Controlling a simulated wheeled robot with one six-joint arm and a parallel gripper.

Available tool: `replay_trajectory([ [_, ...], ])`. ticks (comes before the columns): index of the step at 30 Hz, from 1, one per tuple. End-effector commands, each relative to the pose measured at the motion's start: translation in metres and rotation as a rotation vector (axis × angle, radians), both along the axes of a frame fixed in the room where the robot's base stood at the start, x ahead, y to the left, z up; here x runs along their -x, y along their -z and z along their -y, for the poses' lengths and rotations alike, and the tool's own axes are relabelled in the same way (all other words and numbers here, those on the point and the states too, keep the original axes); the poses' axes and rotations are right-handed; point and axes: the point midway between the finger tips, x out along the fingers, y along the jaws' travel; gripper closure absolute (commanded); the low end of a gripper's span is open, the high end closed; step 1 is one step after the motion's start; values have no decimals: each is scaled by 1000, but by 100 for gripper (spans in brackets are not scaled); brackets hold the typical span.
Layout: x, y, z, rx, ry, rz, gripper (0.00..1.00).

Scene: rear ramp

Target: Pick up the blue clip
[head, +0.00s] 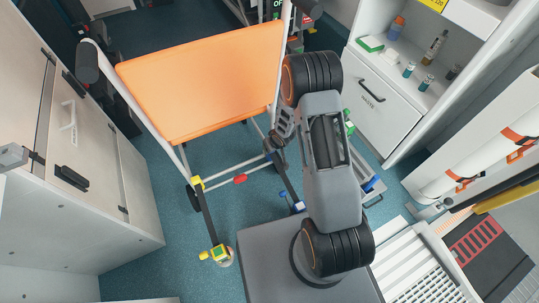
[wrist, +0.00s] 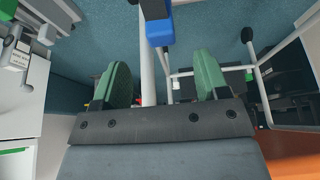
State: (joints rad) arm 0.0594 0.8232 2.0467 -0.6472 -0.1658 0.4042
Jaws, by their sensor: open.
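In the wrist view, a blue clip (wrist: 159,28) shows at the top centre, next to a pale tube. It lies beyond my gripper (wrist: 162,60), whose two green fingers stand wide apart with nothing clearly held between them. In the head view, a small blue piece (head: 298,207) sits at the lower end of a trolley leg, and another blue piece (head: 373,184) shows right of my arm. I cannot tell which of these is the clip in the wrist view. My arm hides much of that area, and my gripper is not clearly visible in the head view.
A trolley with an orange top (head: 205,82) stands left of my arm, with yellow, red and blue pieces on its lower frame. Pale cabinets (head: 75,140) line the left. A white drawer unit (head: 380,100) stands at right. Teal floor (head: 140,260) shows between them.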

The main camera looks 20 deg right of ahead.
Motion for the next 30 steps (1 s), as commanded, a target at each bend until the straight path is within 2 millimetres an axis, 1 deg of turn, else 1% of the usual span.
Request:
replay_trajectory([
  [1,-3,13,-1,1,-1,-1,32],
  [6,-13,32,-3,1,-2,-1,32],
  [14,-19,44,-3,1,0,-2,32],
  [21,-33,74,-4,1,-2,-2,32],
  [24,-37,82,-4,0,0,-2,32],
  [30,-41,87,-5,1,-1,-1,32],
])
